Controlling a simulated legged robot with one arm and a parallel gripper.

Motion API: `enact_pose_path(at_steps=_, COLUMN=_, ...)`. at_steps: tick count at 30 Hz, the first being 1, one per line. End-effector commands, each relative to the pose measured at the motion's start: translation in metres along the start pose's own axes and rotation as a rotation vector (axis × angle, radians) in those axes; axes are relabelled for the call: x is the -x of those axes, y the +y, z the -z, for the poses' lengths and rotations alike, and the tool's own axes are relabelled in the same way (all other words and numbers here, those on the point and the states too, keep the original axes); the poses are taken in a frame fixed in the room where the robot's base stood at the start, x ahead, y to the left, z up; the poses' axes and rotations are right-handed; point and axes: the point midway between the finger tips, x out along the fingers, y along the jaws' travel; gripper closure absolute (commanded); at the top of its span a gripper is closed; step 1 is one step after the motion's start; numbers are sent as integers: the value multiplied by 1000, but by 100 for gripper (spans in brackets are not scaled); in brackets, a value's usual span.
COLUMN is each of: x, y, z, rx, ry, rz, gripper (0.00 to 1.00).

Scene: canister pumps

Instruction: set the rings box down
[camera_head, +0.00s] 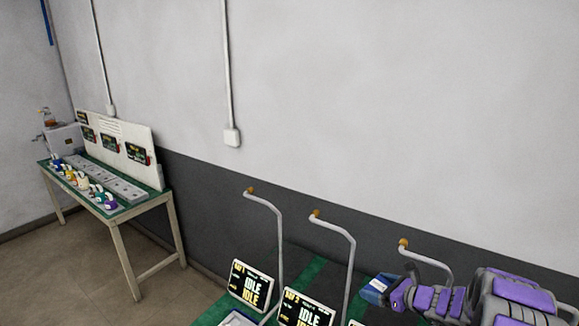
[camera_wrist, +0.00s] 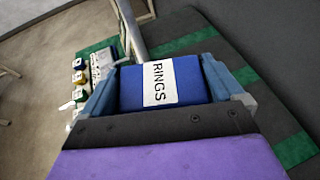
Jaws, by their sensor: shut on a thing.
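The rings box (camera_wrist: 187,82) is blue, with a white label reading RINGS. It sits between the two grey-blue fingers of my gripper (camera_wrist: 163,80), which is shut on it. In the head view the rings box (camera_head: 374,291) shows small at the lower right, at the end of my purple and grey arm. It is over or near the dark bench (camera_head: 287,258) with green stripes. I cannot tell whether its underside, which is hidden, touches the bench.
Display panels reading IDLE (camera_head: 250,286) and bent grey poles with orange tips (camera_head: 316,213) stand on the bench near my arm. In the wrist view, a grey pole (camera_wrist: 131,32) rises close behind the box. A table (camera_head: 124,216) with several small coloured items stands far left.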

Motion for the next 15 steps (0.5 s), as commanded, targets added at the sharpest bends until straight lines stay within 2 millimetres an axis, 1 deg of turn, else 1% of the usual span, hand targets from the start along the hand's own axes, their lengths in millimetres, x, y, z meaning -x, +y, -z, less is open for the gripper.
enact_pose_path(at_steps=1, x=-3, y=2, z=-14, rx=-2, ry=-4, rz=21, gripper=43)
enact_pose_path(at_steps=6, x=-6, y=11, z=-48, rx=-39, ry=-4, rz=100, gripper=43)
enact_pose_path(at_steps=8, x=-6, y=15, z=-60, rx=-49, ry=-5, rz=128, gripper=43)
enact_pose_path(at_steps=15, x=-5, y=42, z=-99, rx=-93, ry=-7, rz=222, gripper=43)
